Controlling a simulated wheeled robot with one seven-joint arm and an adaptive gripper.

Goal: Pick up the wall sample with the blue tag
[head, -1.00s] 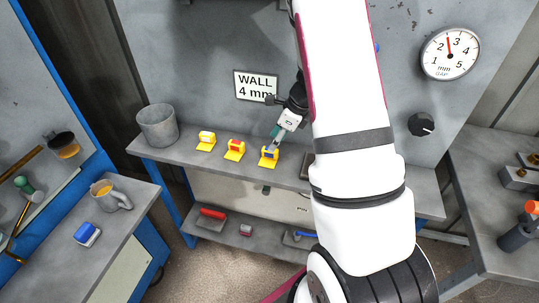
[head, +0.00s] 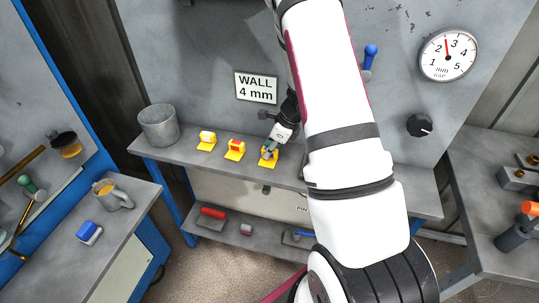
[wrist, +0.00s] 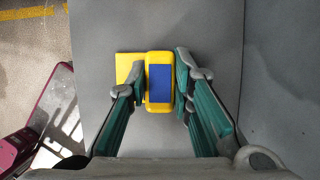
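The wall sample with the blue tag (wrist: 160,84) is a yellow piece with a blue face, resting on a yellow base on the grey shelf. In the head view the same sample (head: 269,158) is the rightmost of three, partly hidden by my gripper (head: 272,147). In the wrist view my gripper (wrist: 160,82) is open, with one finger on each side of the sample. The right finger is very close to its side; a small gap shows at the left. I cannot tell whether the right finger touches.
Samples with a red tag (head: 235,148) and a white tag (head: 206,140) stand to the left on the shelf (head: 175,150). A grey bucket (head: 158,125) stands at the shelf's left end. A panel behind carries a "WALL 4 mm" sign (head: 256,87) and a dial gauge (head: 448,54).

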